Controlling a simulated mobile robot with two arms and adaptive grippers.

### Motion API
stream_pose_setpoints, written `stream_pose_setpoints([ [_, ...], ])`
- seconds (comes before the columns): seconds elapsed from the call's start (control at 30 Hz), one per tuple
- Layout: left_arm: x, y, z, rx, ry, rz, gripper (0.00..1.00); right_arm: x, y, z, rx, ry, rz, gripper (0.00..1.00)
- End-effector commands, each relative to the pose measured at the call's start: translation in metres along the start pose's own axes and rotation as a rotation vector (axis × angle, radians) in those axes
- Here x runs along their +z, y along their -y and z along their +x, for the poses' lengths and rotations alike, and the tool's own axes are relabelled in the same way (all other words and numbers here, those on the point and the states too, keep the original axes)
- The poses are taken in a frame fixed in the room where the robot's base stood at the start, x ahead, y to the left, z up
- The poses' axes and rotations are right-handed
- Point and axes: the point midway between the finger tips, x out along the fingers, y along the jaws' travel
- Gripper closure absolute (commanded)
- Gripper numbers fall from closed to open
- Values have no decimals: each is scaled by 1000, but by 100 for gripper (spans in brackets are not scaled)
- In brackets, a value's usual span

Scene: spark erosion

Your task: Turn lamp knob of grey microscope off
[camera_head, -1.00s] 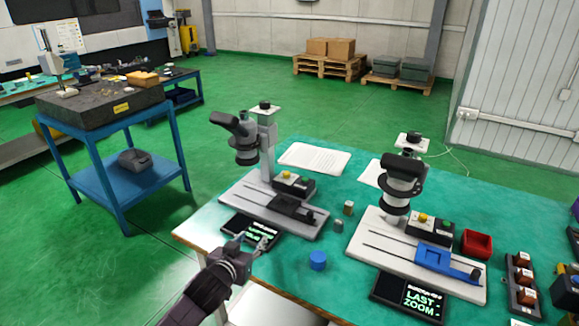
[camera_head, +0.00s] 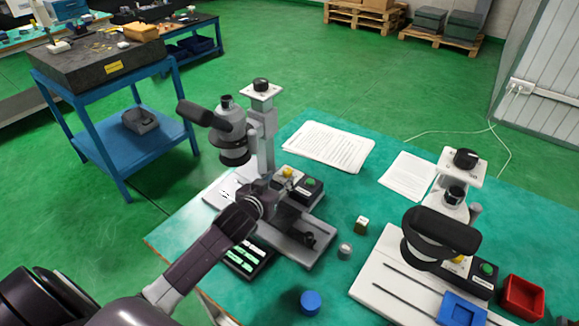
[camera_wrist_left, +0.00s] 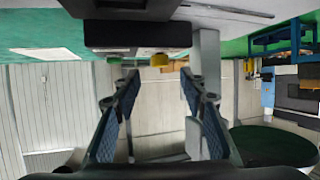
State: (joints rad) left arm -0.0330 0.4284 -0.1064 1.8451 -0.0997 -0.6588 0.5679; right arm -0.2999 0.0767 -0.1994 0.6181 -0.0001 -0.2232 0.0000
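The grey microscope (camera_head: 258,140) stands on the left part of the green table. Its black control box (camera_head: 300,188) carries a yellow knob (camera_head: 287,172) and a green knob (camera_head: 309,182); a black knob (camera_head: 261,85) tops its column. No readable label shows which is the lamp knob. My left gripper (camera_head: 262,187) is beside the box, left of the yellow knob, and partly hides the base. In the left wrist view, which is upside down, the gripper (camera_wrist_left: 160,84) is open and empty, with the yellow knob (camera_wrist_left: 159,60) ahead between its fingers, apart from them. My right gripper is not in view.
A second, white microscope (camera_head: 385,290) stands to the right with a red tray (camera_head: 522,297). Paper sheets (camera_head: 325,146) lie behind.

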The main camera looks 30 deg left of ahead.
Motion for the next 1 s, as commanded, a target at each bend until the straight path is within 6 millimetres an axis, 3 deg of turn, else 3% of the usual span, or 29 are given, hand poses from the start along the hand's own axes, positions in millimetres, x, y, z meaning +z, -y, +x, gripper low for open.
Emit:
stream_pose_setpoints([
  [0.1,-2,0,15,-1,-2,-1,61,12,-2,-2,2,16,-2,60],
  [0.23,-2,0,34,0,-2,0,61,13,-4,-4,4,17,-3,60],
  [0.5,-2,0,63,0,-2,1,61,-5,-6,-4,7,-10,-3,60],
  [0.93,-1,0,70,0,-2,0,61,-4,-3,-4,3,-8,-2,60],
  [1.0,-1,0,70,0,-2,0,68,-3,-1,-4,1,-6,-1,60],
])
